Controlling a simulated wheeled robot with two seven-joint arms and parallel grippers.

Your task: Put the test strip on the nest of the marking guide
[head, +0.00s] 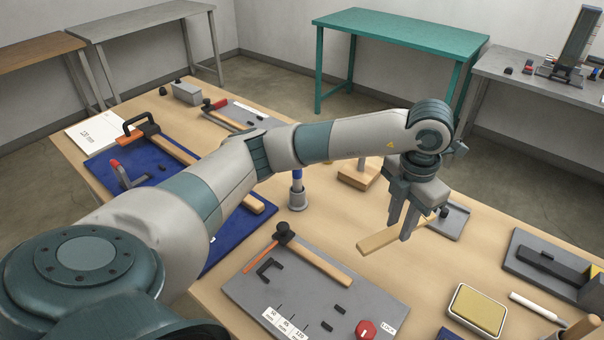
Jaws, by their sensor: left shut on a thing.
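My left gripper (403,228) comes in from the left and is shut on a pale wooden strip (376,241), which looks like the test strip. The strip is held slanted across the picture; its height over the table is hard to judge. A grey board (252,290) at the front centre carries a scale reading 50, 85 and 120 mm, a red knob (365,330) and a LOCK label; it looks like the marking guide. A wooden bar (320,265) with a dark head lies on it. I cannot make out the nest clearly. My right gripper is not in view.
A blue board (105,165) with tools lies at left, partly behind my arm. A blue-and-grey upright post (297,192) stands near the middle. A yellow-topped tray (478,308) and a grey board with a black block (545,262) lie at right.

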